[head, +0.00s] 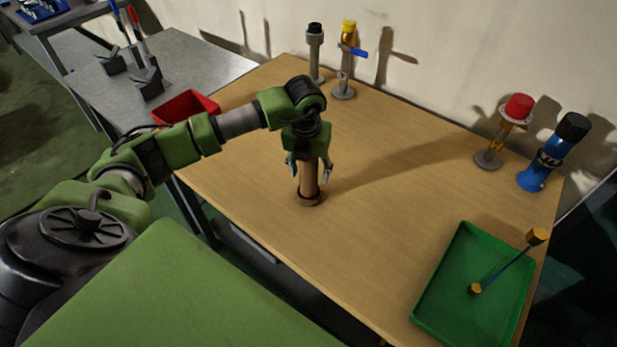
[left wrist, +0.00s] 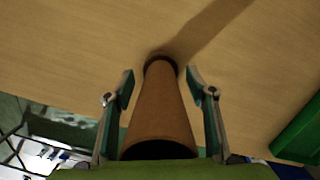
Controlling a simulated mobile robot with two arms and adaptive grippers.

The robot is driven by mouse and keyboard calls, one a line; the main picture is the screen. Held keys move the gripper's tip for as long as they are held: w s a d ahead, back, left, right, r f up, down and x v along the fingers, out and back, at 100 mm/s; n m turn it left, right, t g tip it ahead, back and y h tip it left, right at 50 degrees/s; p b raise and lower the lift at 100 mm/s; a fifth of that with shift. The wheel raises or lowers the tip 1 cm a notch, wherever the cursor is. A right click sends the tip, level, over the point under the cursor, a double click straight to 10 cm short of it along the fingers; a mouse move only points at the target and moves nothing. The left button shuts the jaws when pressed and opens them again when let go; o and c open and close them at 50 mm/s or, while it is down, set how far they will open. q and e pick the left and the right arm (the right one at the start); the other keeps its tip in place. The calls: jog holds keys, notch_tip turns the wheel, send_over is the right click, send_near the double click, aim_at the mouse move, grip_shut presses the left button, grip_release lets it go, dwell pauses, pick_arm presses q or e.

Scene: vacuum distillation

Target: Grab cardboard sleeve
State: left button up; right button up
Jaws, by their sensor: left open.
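The cardboard sleeve (head: 309,180) is a brown tube standing upright on the wooden table, near its front left side. Its lower end sits in a round brown base ring. My left gripper (head: 309,170) is above it and points down, with its fingers on either side of the tube. In the left wrist view, the sleeve (left wrist: 160,110) lies between the two open fingers (left wrist: 162,95), with a gap visible on each side. The sleeve's upper end is partly hidden by the gripper in the head view. My right gripper is not in view.
A green tray (head: 440,290) holding a rod with wooden ends (head: 507,262) lies at the front right. Valve-like fittings (head: 347,65) stand at the back, and red-topped (head: 517,107) and blue (head: 553,155) ones at the right. A red bin (head: 186,106) is left. The table's middle is clear.

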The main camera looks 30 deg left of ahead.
pick_arm(q)
jog(key=c, duration=1.2)
